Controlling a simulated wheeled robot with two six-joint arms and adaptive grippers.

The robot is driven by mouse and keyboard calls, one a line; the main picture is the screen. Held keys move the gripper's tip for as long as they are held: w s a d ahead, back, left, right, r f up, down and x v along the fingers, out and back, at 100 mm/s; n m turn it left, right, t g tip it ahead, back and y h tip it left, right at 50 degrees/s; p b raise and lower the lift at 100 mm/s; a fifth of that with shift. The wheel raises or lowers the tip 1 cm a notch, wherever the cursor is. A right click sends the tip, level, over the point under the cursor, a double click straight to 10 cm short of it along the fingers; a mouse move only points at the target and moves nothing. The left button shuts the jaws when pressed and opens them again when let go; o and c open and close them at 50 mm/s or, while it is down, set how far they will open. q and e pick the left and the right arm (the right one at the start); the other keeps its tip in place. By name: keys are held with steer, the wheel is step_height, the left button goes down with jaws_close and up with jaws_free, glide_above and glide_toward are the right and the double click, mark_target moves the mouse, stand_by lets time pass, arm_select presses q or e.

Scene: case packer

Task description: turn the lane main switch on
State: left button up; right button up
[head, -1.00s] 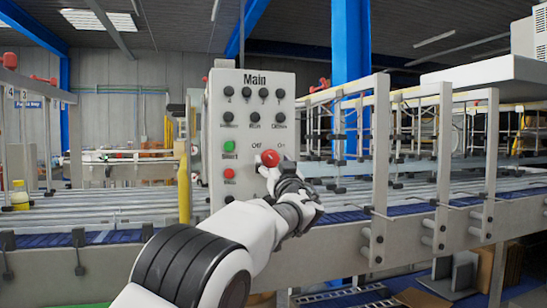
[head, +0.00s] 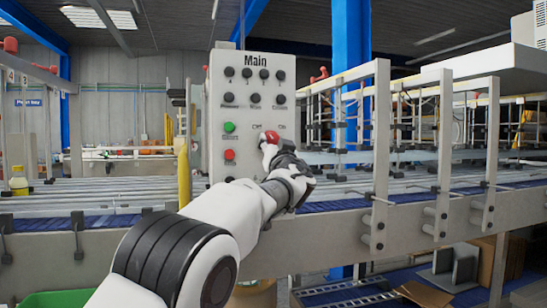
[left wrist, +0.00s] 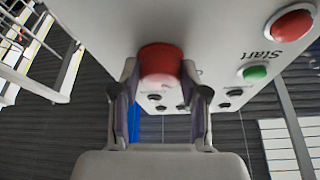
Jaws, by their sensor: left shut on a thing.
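The grey control panel (head: 214,105) labelled "Main" stands upright in the middle of the head view. The lane main switch (head: 270,136) is a red knob on its lower right, under small "Off" and "On" labels. My left gripper (head: 269,146) is at the knob and covers part of it. In the left wrist view the red knob (left wrist: 160,60) sits between the two fingers of my left gripper (left wrist: 160,95), which is shut on it. I cannot tell which label the knob points to. My right gripper is not in view.
A green button (head: 229,127) and a red button (head: 229,155) are on the panel left of the switch, with rows of black knobs (head: 255,98) above. The conveyor (head: 345,220) with upright metal posts runs behind and to the right. A yellow post (head: 184,176) stands left of the panel.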

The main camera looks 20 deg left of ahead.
arm_select(q)
steer(key=m+h+b, duration=0.2)
steer(key=m, duration=0.1)
steer(key=m+h+b, duration=0.1)
steer(key=m, duration=0.3)
steer(key=shift+s+a+r+m+t+h+b, duration=0.1)
steer(key=shift+a+r+m+t+h+b, duration=0.05)
steer(key=shift+m+t+h+b, duration=0.2)
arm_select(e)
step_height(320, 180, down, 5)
arm_select(q)
steer(key=shift+r+m+h, duration=0.15)
steer(key=shift+m+h, duration=0.3)
steer(key=shift+m, duration=0.6)
steer(key=m+p, duration=0.1)
steer(key=m+h+p, duration=0.1)
steer(key=m, duration=0.1)
steer(key=shift+r, duration=0.25)
steer(key=m+g+h+p, duration=0.1)
steer(key=m+g+p, duration=0.1)
steer(key=m+p, duration=0.2)
steer(key=shift+r+m+p, duration=0.15)
steer(key=shift+m+p, duration=0.15)
steer(key=shift+p, duration=0.15)
steer(key=shift+f+m+g+p, duration=0.2)
steer(key=shift+m+g+p, duration=0.15)
steer(key=shift+m+p, duration=0.55)
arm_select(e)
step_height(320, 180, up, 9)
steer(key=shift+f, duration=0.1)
